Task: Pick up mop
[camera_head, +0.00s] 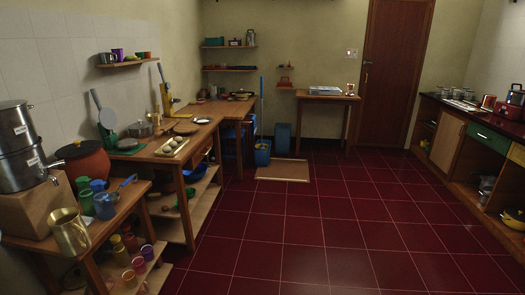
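A thin blue upright pole (262,105), which looks like the mop's handle, stands at the back of the room, right of the wooden counter's far end. Its lower end meets a blue bucket (262,155) on the floor; the mop head cannot be made out. My gripper is not in view, so I cannot see whether it is open or shut.
Red tiled floor (310,225) is clear through the middle. A brown mat (284,171) lies before the bucket, and a blue bin (282,138) stands behind. Wooden counters (200,140) line the left, cabinets (445,150) the right. A small table (328,96) is at the back.

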